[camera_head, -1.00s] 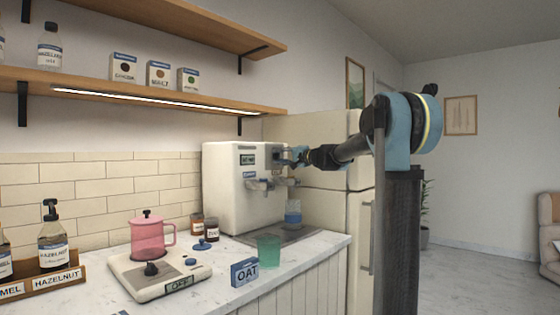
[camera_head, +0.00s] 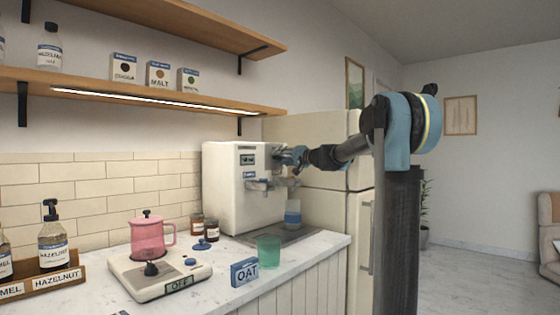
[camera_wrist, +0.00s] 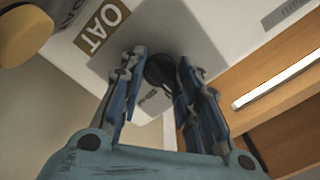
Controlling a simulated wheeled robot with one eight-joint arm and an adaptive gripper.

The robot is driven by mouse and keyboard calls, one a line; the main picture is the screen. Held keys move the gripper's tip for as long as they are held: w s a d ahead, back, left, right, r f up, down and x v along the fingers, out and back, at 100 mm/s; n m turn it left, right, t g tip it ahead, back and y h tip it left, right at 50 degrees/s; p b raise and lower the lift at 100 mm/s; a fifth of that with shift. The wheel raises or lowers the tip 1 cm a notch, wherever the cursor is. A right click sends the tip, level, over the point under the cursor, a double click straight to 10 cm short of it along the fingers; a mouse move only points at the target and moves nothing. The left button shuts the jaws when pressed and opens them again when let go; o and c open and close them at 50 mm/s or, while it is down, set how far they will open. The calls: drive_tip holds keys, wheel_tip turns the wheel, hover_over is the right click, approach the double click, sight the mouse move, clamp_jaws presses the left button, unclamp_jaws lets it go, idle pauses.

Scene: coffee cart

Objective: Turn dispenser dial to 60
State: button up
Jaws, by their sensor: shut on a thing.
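The white dispenser (camera_head: 228,195) stands at the back right of the counter, with a small dark display on its front. My gripper (camera_head: 288,157) is at the upper right of the dispenser's front. In the wrist view the gripper (camera_wrist: 160,80) has its two blue fingers on either side of a round dark dial (camera_wrist: 160,70) and is shut on it. The dial is partly hidden by the fingers, and its pointer and setting cannot be read. A brown OAT label (camera_wrist: 102,25) shows on the white surface near the dial.
A fridge (camera_head: 335,215) stands close behind my arm.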

drive_tip(key=shift+f, duration=0.25)
drive_tip(key=o, duration=1.1)
drive_tip(key=shift+c, duration=0.2)
drive_tip(key=shift+d+r, duration=0.1)
drive_tip(key=v, duration=1.1)
drive_tip(key=shift+s+d, duration=0.25)
drive_tip(key=shift+d, duration=0.1)
drive_tip(key=s+f+g+h, duration=0.2)
drive_tip(key=s+f, duration=0.6)
drive_tip(key=s+d+f+n+g+h, duration=0.1)
drive_tip(key=s+f+h, duration=0.1)
drive_tip(key=s+f, duration=0.6)
drive_tip(key=s+d+f+n+g+h, duration=0.1)
drive_tip(key=s+f+g, duration=0.1)
drive_tip(key=s+f, duration=0.6)
drive_tip(key=shift+s+d+g+h, duration=0.15)
drive_tip(key=shift+g+h, duration=0.15)
drive_tip(key=shift+h, duration=0.1)
drive_tip(key=s+d+f+g+h, duration=0.1)
drive_tip(key=s+d+f+h, duration=0.3)
drive_tip(key=s+d+f, duration=0.3)
drive_tip(key=s+d+f+m+g+h, duration=0.1)
drive_tip(key=s+d+f+h, duration=0.3)
drive_tip(key=s+d+f, duration=0.4)
drive_tip(key=s+f+g, duration=0.1)
drive_tip(key=s+f, duration=0.5)
drive_tip(key=f, duration=0.2)
drive_tip(key=shift+d, duration=0.25)
